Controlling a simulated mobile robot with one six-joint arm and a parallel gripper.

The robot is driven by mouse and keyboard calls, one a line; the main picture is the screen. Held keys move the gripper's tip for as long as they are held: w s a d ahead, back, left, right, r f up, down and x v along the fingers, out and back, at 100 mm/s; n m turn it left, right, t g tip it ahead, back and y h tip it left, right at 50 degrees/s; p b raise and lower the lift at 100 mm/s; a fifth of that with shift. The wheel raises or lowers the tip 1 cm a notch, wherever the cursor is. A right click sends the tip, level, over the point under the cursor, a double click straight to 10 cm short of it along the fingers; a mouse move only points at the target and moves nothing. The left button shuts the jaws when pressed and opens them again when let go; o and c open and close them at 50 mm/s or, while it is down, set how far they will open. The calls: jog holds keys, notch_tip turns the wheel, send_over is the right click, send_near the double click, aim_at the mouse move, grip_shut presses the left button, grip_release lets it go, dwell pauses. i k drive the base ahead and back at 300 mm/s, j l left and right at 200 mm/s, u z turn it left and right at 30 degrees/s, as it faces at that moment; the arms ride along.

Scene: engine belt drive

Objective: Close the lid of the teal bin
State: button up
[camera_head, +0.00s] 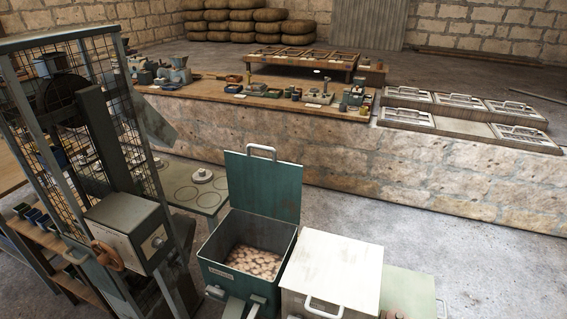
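The teal bin (224,277) stands on the floor at the lower middle of the view. Its teal lid (263,188) stands up at the back edge, fully open, with a pale loop handle (261,150) on its top edge. Pale brownish round pieces (254,262) lie inside the bin. A dark grey part with two lighter ends (236,296), cut off by the bottom edge, shows in front of the bin. It looks like my gripper, but its finger opening is not clear. Nothing is seen touching the lid.
A white-lidded bin (332,262), shut, stands close on the right, with a pale green one (408,292) beyond it. A mesh-sided machine (126,195) with a handwheel stands on the left. A low stone wall (330,160) runs behind. Floor lies free at right.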

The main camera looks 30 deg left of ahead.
aim_at(266, 187)
jog(key=u, duration=1.35)
